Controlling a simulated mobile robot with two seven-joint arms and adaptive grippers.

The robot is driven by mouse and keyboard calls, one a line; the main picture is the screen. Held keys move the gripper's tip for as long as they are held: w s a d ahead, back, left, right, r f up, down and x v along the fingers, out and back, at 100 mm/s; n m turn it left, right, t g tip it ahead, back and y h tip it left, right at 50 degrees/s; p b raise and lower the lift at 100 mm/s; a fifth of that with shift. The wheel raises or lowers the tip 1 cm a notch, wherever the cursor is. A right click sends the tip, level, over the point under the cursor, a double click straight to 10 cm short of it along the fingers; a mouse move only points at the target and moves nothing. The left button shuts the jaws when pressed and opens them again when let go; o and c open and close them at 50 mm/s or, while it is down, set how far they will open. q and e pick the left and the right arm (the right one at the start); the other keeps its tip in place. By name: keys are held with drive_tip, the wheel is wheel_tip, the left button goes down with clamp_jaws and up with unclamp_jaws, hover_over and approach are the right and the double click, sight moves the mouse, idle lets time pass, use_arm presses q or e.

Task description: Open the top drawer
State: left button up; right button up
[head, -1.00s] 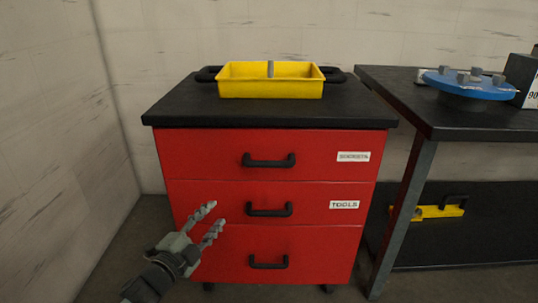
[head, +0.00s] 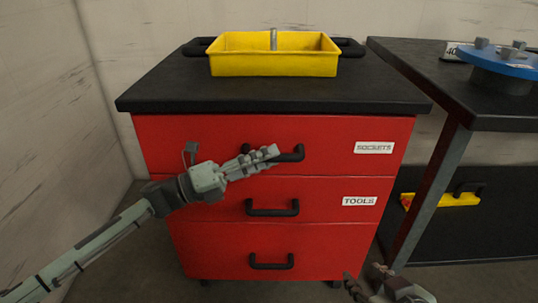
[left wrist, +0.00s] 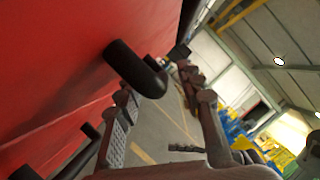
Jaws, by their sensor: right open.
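The top drawer (head: 165,140) is the uppermost of three red drawers, labelled SOCKETS, and its front is flush with the cabinet. Its black bar handle (head: 293,154) is partly hidden behind my left gripper (head: 270,155). The left wrist view shows a black handle (left wrist: 135,68) close ahead of the fingertips. My left gripper is open there, its two fingers (left wrist: 160,100) apart. My right gripper (head: 362,284) is open and empty at the bottom edge of the head view, in front of the cabinet's lower right.
A yellow tray (head: 230,64) stands on the cabinet's black top (head: 150,92). The TOOLS drawer (head: 220,195) and a third drawer (head: 215,260) lie below. A dark workbench (head: 430,85) with a blue round fixture (head: 490,62) stands to the right.

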use_arm(q)
drive_tip(key=shift+w+d+r, duration=0.1)
drive_tip(key=shift+w+d, duration=0.05)
drive_tip(key=shift+d, duration=0.3)
drive_tip(key=shift+c, duration=0.5)
clamp_jaws()
